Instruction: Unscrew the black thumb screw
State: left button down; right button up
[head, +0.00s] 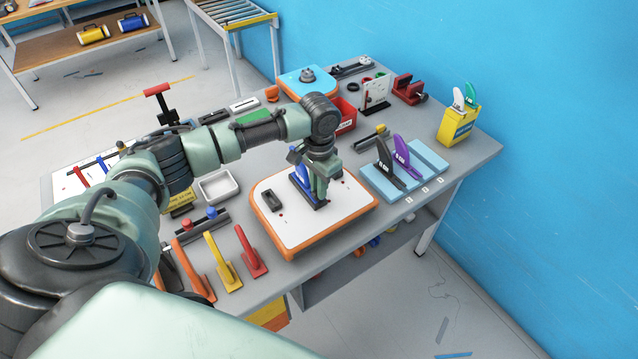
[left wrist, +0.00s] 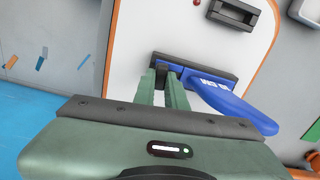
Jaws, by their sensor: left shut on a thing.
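An inflatable board (head: 300,233) with a white top and orange edge lies on the grey table. A blue fin (head: 300,176) stands in a dark fin box on it; the fin also shows in the left wrist view (left wrist: 232,107). My left gripper (head: 322,196) points down at the right end of the fin box. Its green fingers (left wrist: 168,84) are closed at a small black part (left wrist: 174,68) by the fin's end, which looks like the thumb screw. The fingers hide most of it. My right gripper is not in view.
A second dark fitting (head: 271,200) sits on the board's left part. A blue rack (head: 378,185) with black and purple fins stands to the right. Red, yellow and orange tools (head: 222,262) lie front left. A white tray (head: 218,186) is left of the board.

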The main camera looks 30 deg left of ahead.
pick_arm(q)
jog(key=shift+r+n+p, duration=0.1)
jog(key=shift+n+p, duration=0.7)
jog(key=shift+p, duration=0.25)
jog(key=shift+n, duration=0.3)
jog(key=shift+p, duration=0.3)
jog(key=shift+n+p, duration=0.5)
jog(key=shift+p, duration=0.2)
jog(key=shift+a+n+p, duration=0.1)
jog(key=shift+n+p, duration=1.1)
jog(key=n, duration=0.3)
